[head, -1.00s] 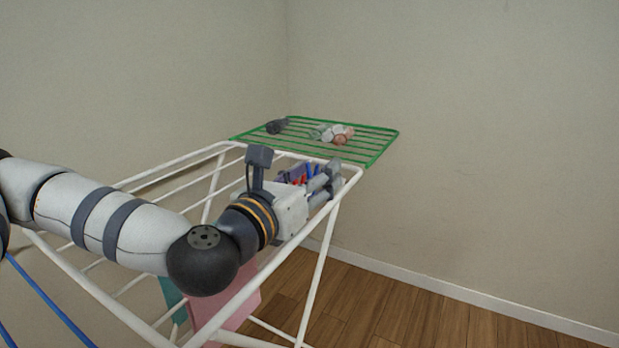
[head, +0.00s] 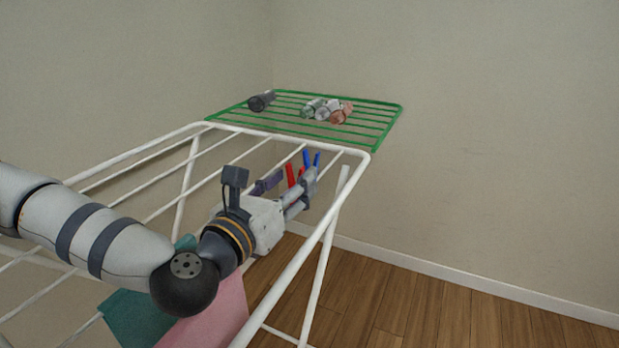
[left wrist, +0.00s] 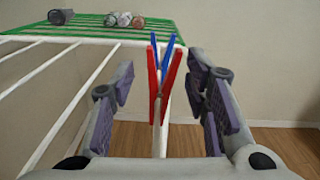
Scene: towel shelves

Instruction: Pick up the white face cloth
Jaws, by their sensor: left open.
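The white face cloth (head: 328,109) is a small roll on the green rack (head: 387,129). It lies between a grey-green roll (head: 312,107) and a pinkish roll (head: 341,113). In the left wrist view the white roll (left wrist: 124,19) sits at the top, past the fingers. My left gripper (head: 289,184) is open and empty, over the white drying rack, short of the green rack and lower in the picture than the rolls. Its two fingers stand apart in the left wrist view (left wrist: 160,92). My right gripper is not in view.
Red and blue clothes pegs (left wrist: 161,75) are on the white rack's rail (head: 311,228), seen between my left fingers. A dark roll (head: 262,101) lies apart on the green rack's left. Teal (head: 140,315) and pink (head: 215,315) cloths hang below. Open floor (head: 430,305) lies right.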

